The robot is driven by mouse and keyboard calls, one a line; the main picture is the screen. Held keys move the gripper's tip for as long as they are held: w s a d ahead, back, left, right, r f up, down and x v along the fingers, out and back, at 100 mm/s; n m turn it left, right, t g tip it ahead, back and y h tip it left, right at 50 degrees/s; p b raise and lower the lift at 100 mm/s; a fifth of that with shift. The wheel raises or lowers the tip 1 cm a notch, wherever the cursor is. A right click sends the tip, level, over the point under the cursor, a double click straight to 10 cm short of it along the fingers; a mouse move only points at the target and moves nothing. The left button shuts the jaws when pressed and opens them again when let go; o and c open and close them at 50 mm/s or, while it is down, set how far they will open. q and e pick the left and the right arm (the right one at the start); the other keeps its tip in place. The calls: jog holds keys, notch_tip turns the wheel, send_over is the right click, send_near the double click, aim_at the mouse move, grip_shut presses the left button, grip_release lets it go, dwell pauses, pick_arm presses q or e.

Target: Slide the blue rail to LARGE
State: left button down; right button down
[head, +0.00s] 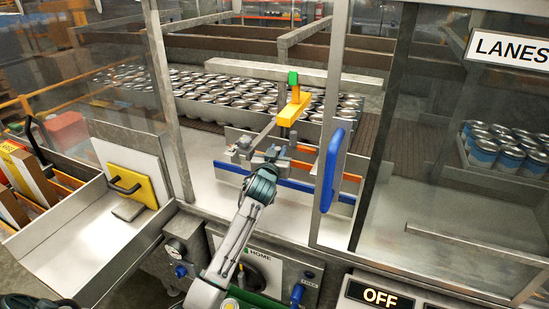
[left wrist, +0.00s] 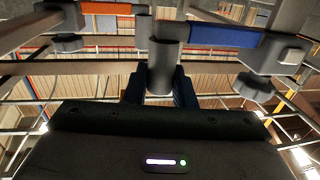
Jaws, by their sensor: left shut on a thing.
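The blue rail (head: 232,168) is a low metal guide with a blue strip, running left to right inside the machine's open front. Its blue strip also shows from below in the left wrist view (left wrist: 222,36). My left gripper (head: 268,170) is at the middle of the rail. In the left wrist view its blue fingers (left wrist: 160,90) are shut on a grey post (left wrist: 164,62) by the rail. A rail with orange strips (head: 305,164) lies just behind. No LARGE mark is legible.
A yellow block with a green end (head: 293,108) stands above the rails. A blue handle (head: 329,170) on the clear door is close to the right. Many cans (head: 235,92) fill the conveyor behind. A steel tray (head: 85,230) is at left, and an OFF label (head: 380,297) is below.

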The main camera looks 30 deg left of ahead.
pick_arm(q)
jog(key=shift+s, duration=0.1)
jog(key=c, duration=1.6)
grip_release()
jog(key=shift+c, duration=0.2)
jog(key=o, duration=0.4)
jog(key=shift+s+f, duration=0.15)
jog(key=shift+s, duration=0.15)
jog(key=b+v, duration=0.4)
jog(key=v, duration=0.6)
jog(key=shift+d, duration=0.1)
pick_arm(e)
jog(key=f, duration=0.1)
jog(key=w+f, duration=0.1)
jog(key=f, duration=0.2)
jog(key=shift+w+a+f, duration=0.1)
jog(key=shift+w+f, duration=0.2)
jog(key=shift+w, duration=0.1)
